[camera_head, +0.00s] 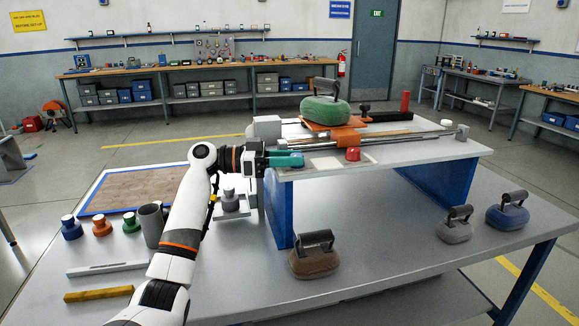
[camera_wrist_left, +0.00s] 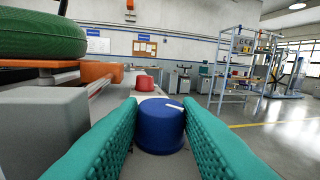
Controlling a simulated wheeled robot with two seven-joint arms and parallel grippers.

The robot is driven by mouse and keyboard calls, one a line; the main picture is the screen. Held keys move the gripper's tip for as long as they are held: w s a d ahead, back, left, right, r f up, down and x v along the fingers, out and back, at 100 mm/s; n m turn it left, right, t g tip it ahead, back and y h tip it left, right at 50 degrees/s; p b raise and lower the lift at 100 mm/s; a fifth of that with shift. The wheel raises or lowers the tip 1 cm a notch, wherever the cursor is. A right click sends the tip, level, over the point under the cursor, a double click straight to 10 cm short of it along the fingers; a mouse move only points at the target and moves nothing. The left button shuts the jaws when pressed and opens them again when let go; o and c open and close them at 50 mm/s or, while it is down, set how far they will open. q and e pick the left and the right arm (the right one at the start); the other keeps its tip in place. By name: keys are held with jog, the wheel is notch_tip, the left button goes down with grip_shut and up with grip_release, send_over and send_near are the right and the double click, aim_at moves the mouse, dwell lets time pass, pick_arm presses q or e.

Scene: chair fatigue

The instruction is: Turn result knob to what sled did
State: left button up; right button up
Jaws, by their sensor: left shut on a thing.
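My left gripper (camera_head: 300,160) reaches in from the left to the front edge of the raised bench. Its teal fingers (camera_wrist_left: 160,135) are shut on the sides of a blue knob (camera_wrist_left: 158,128). A white pointer mark on the knob's top lies toward the right in the left wrist view. Fingers hide the knob in the head view. The orange sled (camera_head: 347,136) sits on the rail, carrying a green weight (camera_head: 325,111) with a dark handle; the weight also shows in the left wrist view (camera_wrist_left: 40,35). My right gripper is not in view.
A red knob (camera_head: 353,154) stands just beyond the gripper. A grey block (camera_head: 267,127) is at the rail's left end. Brown (camera_head: 315,258), grey (camera_head: 455,228) and blue (camera_head: 507,215) weights stand on the lower table. Small coloured weights and a grey cup (camera_head: 152,225) are at left.

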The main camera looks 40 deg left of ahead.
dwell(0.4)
pick_arm(q)
jog(key=o, duration=1)
jog(key=shift+c, duration=0.2)
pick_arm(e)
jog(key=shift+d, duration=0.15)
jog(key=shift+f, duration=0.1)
